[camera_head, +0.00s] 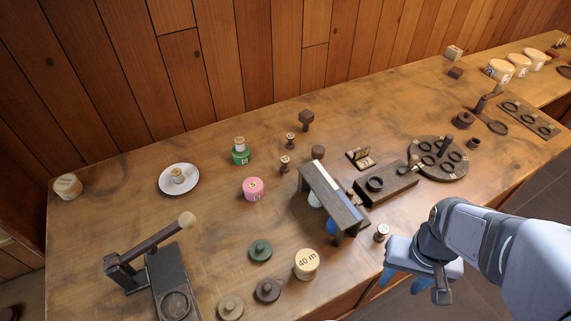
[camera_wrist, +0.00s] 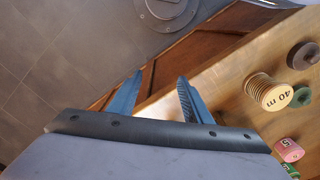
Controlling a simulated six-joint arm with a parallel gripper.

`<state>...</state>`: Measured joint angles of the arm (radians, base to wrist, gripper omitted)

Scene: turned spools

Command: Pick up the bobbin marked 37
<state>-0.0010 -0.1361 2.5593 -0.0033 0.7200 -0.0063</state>
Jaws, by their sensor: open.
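I cannot read the number 37 on any bobbin. A small dark bobbin with a pale top (camera_head: 381,232) stands near the front edge of the table, just beyond my gripper. Two similar small bobbins (camera_head: 285,163) (camera_head: 290,140) stand near the middle. Another small bobbin (camera_head: 178,176) is on a white saucer (camera_head: 165,187), and one (camera_head: 239,141) sits on a green spool (camera_head: 241,157). My gripper (camera_head: 405,283) hangs over the front edge. In the wrist view its blue fingers (camera_wrist: 160,80) are apart with nothing between them.
A dark bench-like stand (camera_head: 332,195) partly hides things beneath it. A spool marked 40 m (camera_head: 306,264), also in the wrist view (camera_wrist: 268,92), stands near the front. A pink spool (camera_head: 253,189), a lever device (camera_head: 150,245), a dark block (camera_head: 388,185) and a round holder (camera_head: 438,160) crowd the table.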

